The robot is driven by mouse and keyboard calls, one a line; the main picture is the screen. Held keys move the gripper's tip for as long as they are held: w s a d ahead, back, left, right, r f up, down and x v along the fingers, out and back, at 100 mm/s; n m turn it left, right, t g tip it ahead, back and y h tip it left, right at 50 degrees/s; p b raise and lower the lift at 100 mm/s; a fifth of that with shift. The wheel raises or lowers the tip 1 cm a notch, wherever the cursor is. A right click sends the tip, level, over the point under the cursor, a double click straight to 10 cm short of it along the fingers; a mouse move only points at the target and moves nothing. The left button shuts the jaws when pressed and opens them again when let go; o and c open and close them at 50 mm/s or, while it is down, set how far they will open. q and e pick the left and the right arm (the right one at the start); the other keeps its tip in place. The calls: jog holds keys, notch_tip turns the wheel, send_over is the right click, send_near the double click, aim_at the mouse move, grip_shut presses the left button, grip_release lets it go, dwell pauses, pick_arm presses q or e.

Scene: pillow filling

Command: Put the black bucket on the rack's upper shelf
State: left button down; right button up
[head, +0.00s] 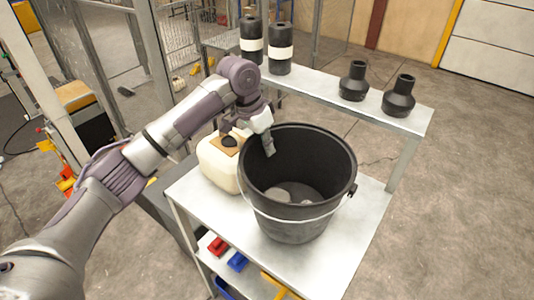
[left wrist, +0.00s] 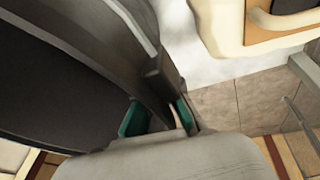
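The black bucket (head: 300,205) stands upright on the rack's lower, table-height top (head: 355,235), with its wire handle hanging down in front. The rack's upper shelf (head: 320,83) runs behind it. My left gripper (head: 264,137) is at the bucket's left rim, with one finger inside the bucket. In the left wrist view my left gripper's green pads (left wrist: 160,115) are close together on either side of the bucket's wall (left wrist: 60,75), and the fingers look shut on it. My right gripper is not in view.
A cream jug (head: 218,165) stands just left of the bucket. The upper shelf holds two black bottles with white bands (head: 280,50) at its left and two black necked vessels (head: 398,97) at its right, with bare room between. Red (head: 217,246) and blue (head: 237,262) items lie below.

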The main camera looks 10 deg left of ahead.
aim_at(267, 158)
pick_arm(q)
jog(key=shift+f, duration=0.2)
notch_tip(267, 158, down, 2)
jog(key=shift+s+f+p, duration=0.1)
jog(key=shift+f+p, duration=0.1)
jog(key=shift+p, duration=0.6)
jog(key=shift+f, duration=0.6)
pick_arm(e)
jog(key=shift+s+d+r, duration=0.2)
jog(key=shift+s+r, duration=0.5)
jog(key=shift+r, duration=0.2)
pick_arm(q)
jog(key=c, duration=1.3)
grip_release()
jog(key=shift+f, duration=0.1)
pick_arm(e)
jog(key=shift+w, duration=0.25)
